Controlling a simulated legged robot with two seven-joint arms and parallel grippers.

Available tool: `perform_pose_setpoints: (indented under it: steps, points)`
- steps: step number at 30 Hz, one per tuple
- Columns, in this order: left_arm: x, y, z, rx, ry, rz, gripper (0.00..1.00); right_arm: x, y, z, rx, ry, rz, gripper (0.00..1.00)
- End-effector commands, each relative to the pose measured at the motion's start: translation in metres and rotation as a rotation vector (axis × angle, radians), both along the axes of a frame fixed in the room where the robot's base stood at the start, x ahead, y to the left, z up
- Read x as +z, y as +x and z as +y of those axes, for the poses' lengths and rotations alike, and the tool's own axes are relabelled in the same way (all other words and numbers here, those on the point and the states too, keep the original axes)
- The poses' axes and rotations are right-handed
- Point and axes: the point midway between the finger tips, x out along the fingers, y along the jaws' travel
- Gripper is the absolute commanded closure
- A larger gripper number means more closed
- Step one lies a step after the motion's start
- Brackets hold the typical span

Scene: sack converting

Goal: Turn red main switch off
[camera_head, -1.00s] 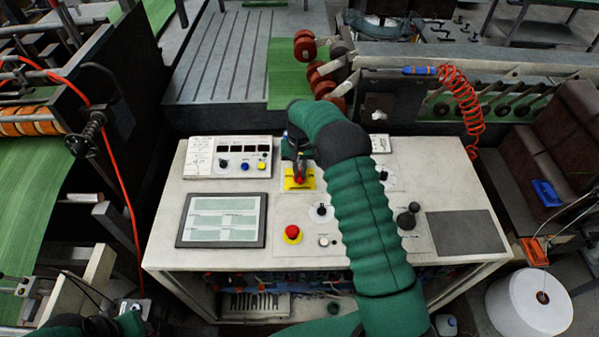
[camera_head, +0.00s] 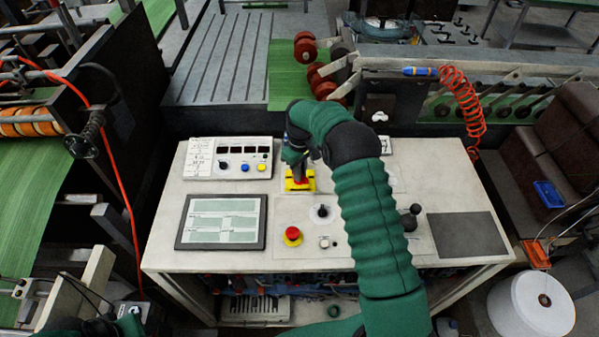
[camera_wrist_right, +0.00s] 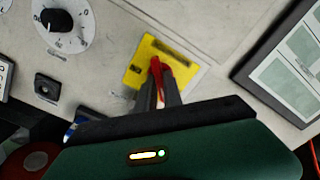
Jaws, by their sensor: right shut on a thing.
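The red main switch (camera_head: 301,180) sits on a yellow plate (camera_head: 309,185) on the control panel, at the upper middle of the desk top. In the right wrist view the red handle (camera_wrist_right: 156,68) stands up from the yellow plate (camera_wrist_right: 143,80). My right gripper (camera_wrist_right: 160,90) is shut on the red handle, with its dark fingers on it. In the head view my right gripper (camera_head: 298,168) comes down over the switch and partly hides it. My left gripper (camera_head: 130,325) is only partly visible at the bottom left, and its jaws cannot be made out.
A red emergency button (camera_head: 292,234), a black knob (camera_head: 322,211) and a black joystick (camera_head: 409,220) stand on the panel near my right arm. A screen (camera_head: 222,221) lies to the left. A box with displays (camera_head: 230,158) stands behind it.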

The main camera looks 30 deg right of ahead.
Motion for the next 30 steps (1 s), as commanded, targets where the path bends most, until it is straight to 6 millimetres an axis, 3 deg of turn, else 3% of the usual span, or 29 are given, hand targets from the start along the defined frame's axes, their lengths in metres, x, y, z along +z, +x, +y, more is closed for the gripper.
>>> perform_pose_setpoints:
  steps: [17,18,22,30]
  points:
    - [0.0005,0.0000,0.0000,0.000,0.000,0.000,0.64,0.0059,0.0046,-0.0032,0.036,-0.009,-0.016,1.00]
    - [0.0005,0.0000,0.0000,0.000,0.000,0.000,0.64,0.0059,0.0046,-0.0033,0.036,-0.009,-0.016,0.87]
    - [0.0005,0.0000,0.0000,0.000,0.000,0.000,0.64,0.0043,0.0036,-0.0026,0.036,-0.007,-0.012,0.70]
    - [0.0000,0.0000,0.0000,0.000,0.000,0.000,0.64,0.0017,0.0019,-0.0011,0.035,-0.003,-0.005,0.67]
